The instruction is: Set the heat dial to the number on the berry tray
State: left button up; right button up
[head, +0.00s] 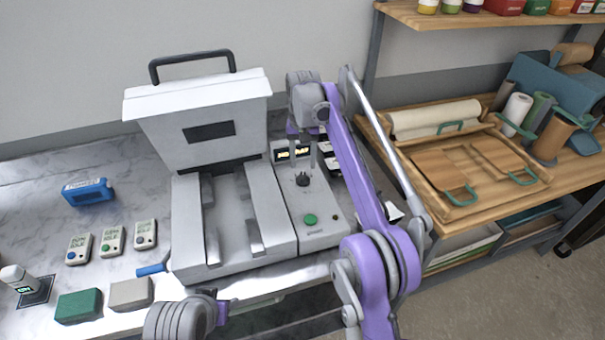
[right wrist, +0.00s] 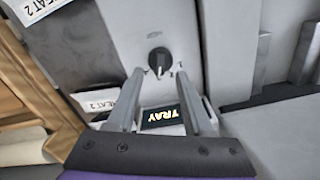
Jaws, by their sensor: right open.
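The heat dial (head: 303,180) is a small black knob on the grey control panel right of the press. The dial (right wrist: 159,60) also shows in the right wrist view, with a pale mark on its display side. My right gripper (head: 304,166) is open and empty, its fingertips close to the dial on either side; contact is unclear. My left gripper is out of view.
A green button (head: 310,220) sits in front of the dial. The large grey press (head: 205,140) stands left of the panel. Small timers (head: 111,241), a blue device (head: 88,192) and blocks (head: 78,306) lie left. A wooden bench (head: 400,150) stands right.

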aim_at(303, 175)
notch_tip(303, 175, down, 5)
jog(key=shift+w+r+b, duration=0.1)
jog(key=shift+r+b, duration=0.1)
jog(key=shift+b, duration=0.25)
jog(key=shift+c, duration=0.2)
grip_shut()
